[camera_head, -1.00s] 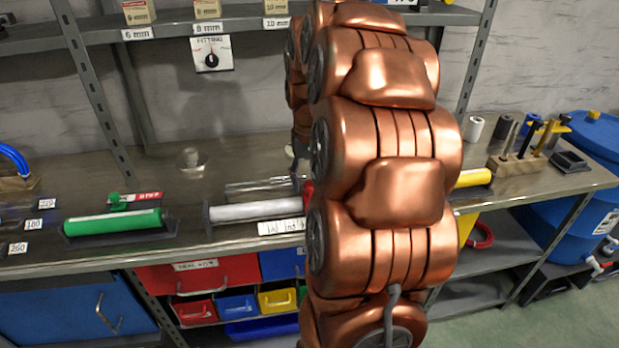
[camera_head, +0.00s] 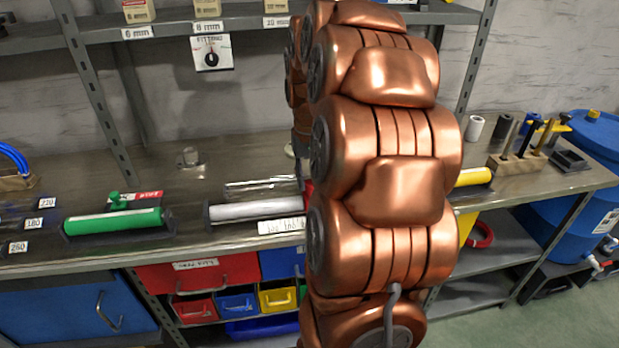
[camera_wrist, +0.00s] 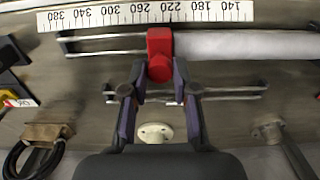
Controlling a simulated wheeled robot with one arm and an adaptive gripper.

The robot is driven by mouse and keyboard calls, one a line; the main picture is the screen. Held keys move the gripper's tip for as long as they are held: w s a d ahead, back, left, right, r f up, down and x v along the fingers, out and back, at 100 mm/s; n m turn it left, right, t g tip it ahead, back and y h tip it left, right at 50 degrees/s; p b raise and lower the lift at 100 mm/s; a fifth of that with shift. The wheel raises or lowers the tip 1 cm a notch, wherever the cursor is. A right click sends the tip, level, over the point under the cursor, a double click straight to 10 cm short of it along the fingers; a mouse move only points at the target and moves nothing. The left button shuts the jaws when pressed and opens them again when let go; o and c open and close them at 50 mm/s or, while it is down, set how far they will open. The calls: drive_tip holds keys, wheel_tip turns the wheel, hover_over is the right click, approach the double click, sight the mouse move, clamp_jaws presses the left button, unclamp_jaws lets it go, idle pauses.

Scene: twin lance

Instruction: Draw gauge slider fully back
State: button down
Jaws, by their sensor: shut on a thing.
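The red gauge slider (camera_wrist: 159,45) sits on two metal rails in the wrist view, at the left end of a pale grey cylinder (camera_wrist: 245,45). A numbered white scale (camera_wrist: 150,14) runs along it, and the slider is near the 220 mark. My gripper (camera_wrist: 160,73) has its two fingers closed around the slider's round red knob. In the head view, my copper-coloured arm hides most of the slider and my gripper. Part of the cylinder (camera_head: 250,210) and the scale (camera_head: 281,226) show left of the arm.
A green cylinder (camera_head: 112,221) lies left on the bench, and a yellow one (camera_head: 472,177) shows right of my arm. A pale round flanged piece (camera_wrist: 154,132) stands near my fingers. A wooden tool block (camera_head: 517,165) is at the bench's right.

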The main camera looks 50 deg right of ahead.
drive_tip(key=s+d+b, duration=0.3)
drive_tip(key=s+d, duration=0.3)
drive_tip(key=d, duration=0.3)
drive_tip(key=shift+s, duration=0.4)
drive_tip(key=c, duration=0.9)
unclamp_jaws()
drive_tip(key=shift+s+d, duration=0.1)
drive_tip(key=shift+r, duration=6)
